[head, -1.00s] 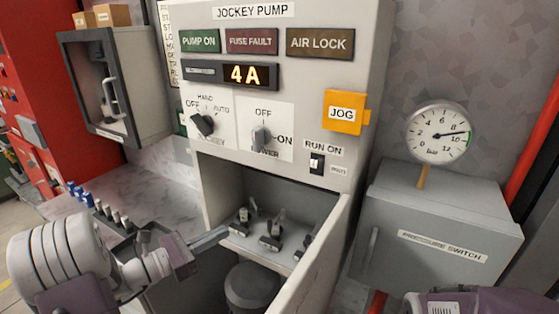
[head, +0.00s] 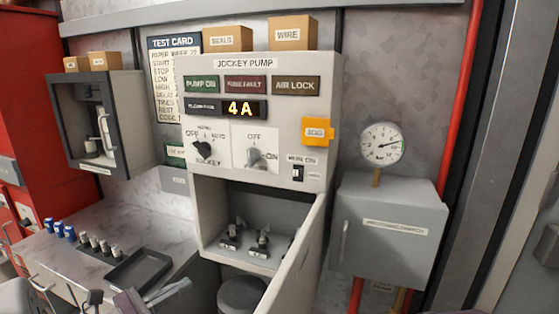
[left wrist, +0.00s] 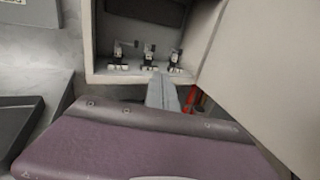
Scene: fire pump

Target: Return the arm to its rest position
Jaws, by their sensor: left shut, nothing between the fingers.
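My left gripper (head: 176,290) is low in the head view, in front of the table edge and left of the open lower compartment (head: 207,225) of the jockey pump panel. Its grey fingers are together with nothing between them. In the left wrist view, the fingers (left wrist: 162,92) point toward the compartment below its small switches. They look apart from the switches. My right gripper is not in view.
The compartment's open door (head: 292,262) stands out to the right of my left gripper. A dark tray (head: 140,268) lies on the marble table (head: 75,262). A grey pressure switch box (head: 388,235) with a gauge (head: 382,144) is at right.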

